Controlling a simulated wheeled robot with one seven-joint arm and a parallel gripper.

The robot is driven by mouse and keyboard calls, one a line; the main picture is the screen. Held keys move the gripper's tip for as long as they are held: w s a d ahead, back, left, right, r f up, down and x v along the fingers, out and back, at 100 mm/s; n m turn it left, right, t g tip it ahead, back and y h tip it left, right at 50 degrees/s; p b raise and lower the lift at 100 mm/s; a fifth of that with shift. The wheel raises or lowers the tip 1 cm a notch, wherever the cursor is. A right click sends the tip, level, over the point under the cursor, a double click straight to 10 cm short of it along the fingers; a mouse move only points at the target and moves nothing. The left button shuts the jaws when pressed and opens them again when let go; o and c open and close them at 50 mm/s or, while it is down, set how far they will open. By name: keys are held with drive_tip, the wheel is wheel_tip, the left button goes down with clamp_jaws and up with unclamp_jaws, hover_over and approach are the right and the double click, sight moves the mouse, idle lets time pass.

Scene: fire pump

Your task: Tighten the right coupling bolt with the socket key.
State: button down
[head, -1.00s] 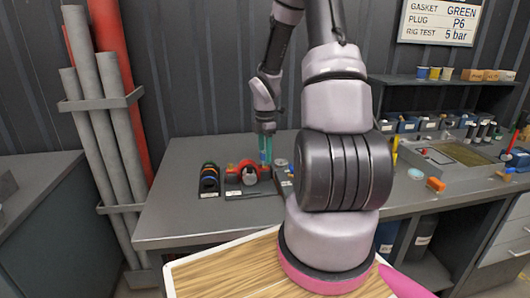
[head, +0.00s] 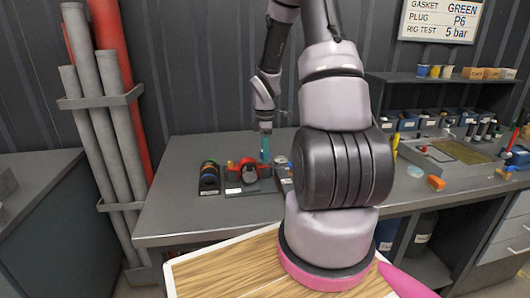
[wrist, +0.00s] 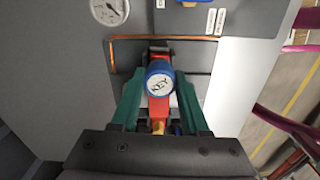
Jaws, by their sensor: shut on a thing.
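My gripper (wrist: 158,97) is shut on the socket key (wrist: 159,84), whose round blue cap with a white "KEY" label sits between the green fingers in the wrist view. In the head view my gripper (head: 265,150) points down at the right end of the red pump (head: 243,168) on the bench. Red parts of the pump also show beneath and around the key in the wrist view (wrist: 158,105). The right coupling bolt is hidden under the key and fingers, so I cannot tell whether the socket sits on it.
A dark rack with coloured rings (head: 209,178) stands just left of the pump. A grey tray (head: 440,155) and an orange block (head: 436,183) lie to the right on the bench (head: 170,215). The bench's left part is clear. A round gauge (wrist: 110,10) shows in the wrist view.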

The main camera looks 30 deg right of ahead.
drive_tip(key=m, duration=0.4)
drive_tip(key=shift+m, duration=0.3)
drive_tip(key=shift+m, duration=0.4)
drive_tip(key=shift+n, duration=0.8)
drive_tip(key=shift+r, duration=2.25)
